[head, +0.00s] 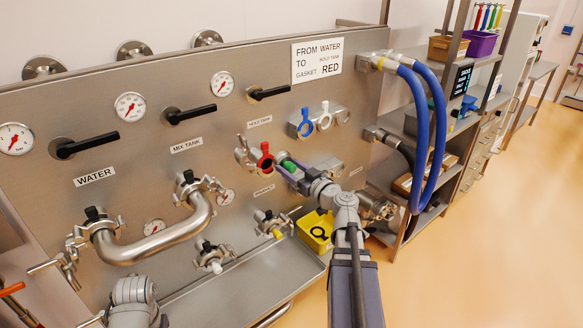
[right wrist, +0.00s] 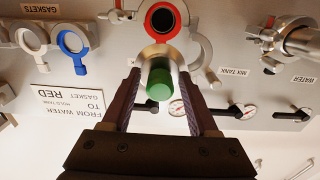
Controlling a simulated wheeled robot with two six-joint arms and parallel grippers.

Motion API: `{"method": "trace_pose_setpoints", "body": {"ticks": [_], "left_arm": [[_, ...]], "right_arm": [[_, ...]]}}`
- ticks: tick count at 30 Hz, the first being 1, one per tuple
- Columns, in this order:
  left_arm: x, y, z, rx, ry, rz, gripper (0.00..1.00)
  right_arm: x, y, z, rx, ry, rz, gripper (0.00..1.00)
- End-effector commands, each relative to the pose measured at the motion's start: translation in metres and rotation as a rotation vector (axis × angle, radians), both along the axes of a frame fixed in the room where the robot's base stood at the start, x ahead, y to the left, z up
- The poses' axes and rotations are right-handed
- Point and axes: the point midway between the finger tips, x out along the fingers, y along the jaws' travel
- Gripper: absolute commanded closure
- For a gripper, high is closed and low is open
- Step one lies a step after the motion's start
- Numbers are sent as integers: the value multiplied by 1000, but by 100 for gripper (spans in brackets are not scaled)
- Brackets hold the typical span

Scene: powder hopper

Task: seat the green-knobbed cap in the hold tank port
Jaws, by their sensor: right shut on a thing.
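The cap's green knob (head: 287,160) is between the fingers of my right gripper (head: 284,167), close in front of the panel. In the right wrist view the green knob (right wrist: 159,86) sits between the two dark fingers of the gripper (right wrist: 161,80), with the pale cap rim beyond it. The hold tank port has a red gasket (head: 265,160) on it and an open clamp (head: 243,154) beside it. The red gasket (right wrist: 161,20) shows as a ring around a dark opening, past the cap. The cap looks apart from the port. My left gripper is out of view.
Blue and white gaskets (head: 306,123) hang on a rack right of the port. A yellow bin (head: 316,230) is below. A curved steel pipe (head: 158,238) joins ports at left. Blue hoses (head: 436,130) hang at right. A steel drip tray (head: 240,285) runs below the panel.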

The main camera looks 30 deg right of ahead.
Motion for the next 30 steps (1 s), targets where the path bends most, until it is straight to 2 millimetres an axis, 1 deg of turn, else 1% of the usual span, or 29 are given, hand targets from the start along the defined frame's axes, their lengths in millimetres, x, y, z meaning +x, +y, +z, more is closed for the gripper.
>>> {"method": "trace_pose_setpoints", "body": {"ticks": [6, 28, 29, 30], "left_arm": [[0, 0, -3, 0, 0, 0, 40], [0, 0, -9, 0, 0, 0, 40], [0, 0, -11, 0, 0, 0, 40], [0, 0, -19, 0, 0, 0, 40]], "right_arm": [[20, 1, -3, 0, -1, 1, 100], [82, 6, -9, 0, -1, 0, 100], [83, 6, -11, 0, -1, -1, 100], [81, 6, -19, 0, -1, -1, 100]]}}
